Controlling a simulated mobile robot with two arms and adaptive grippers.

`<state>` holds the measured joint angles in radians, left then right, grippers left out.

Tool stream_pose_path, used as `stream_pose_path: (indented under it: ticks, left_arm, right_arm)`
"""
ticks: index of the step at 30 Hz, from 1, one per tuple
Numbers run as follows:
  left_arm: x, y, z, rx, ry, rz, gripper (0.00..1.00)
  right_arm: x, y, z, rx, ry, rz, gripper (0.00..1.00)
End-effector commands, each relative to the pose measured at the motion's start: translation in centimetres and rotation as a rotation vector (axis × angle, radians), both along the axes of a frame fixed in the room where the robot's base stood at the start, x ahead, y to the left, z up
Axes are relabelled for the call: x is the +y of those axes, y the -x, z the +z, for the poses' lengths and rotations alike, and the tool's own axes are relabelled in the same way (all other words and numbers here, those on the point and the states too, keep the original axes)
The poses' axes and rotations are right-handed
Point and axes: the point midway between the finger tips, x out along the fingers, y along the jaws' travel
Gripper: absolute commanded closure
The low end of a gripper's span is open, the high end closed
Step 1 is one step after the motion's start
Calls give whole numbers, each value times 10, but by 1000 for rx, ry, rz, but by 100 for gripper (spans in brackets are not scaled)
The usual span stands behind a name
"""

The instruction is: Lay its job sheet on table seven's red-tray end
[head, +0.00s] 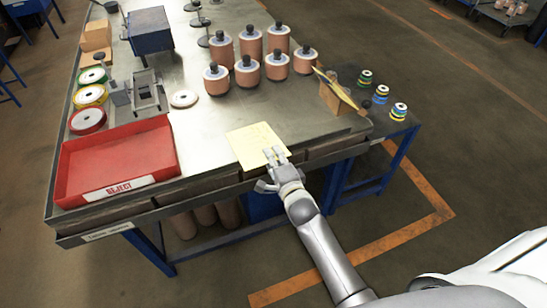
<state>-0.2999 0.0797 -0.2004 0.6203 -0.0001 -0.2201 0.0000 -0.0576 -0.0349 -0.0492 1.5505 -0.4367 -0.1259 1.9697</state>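A pale yellow sheet (252,143) lies flat, as far as I can see, on the grey metal table (205,145) near its front edge, right of the red tray. My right gripper (268,168) reaches in from the lower right to the sheet's near right corner. Its upper fingers overlap the sheet and its thumb stands apart in front of the table edge, so it looks open. Whether the fingers touch the sheet is unclear. The red tray (120,160), labelled REJECT, sits at the table's front left. My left gripper is not in view.
Several copper-coloured cylinders with black knobs (248,72) stand behind the sheet. Green, yellow and red discs (90,95) line the left edge. Table surface between tray and sheet is clear.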

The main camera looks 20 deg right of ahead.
Motion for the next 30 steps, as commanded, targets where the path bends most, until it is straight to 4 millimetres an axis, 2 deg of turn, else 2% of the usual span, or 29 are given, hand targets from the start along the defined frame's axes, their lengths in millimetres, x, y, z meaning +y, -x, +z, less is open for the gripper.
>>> stream_pose_path:
  ticks: [12, 30]
  left_arm:
    - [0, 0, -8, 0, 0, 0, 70]
    - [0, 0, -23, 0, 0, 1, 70]
  right_arm:
    - [0, 0, -5, -1, 2, 0, 73]
    - [-6, 88, 15, 1, -1, 0, 73]
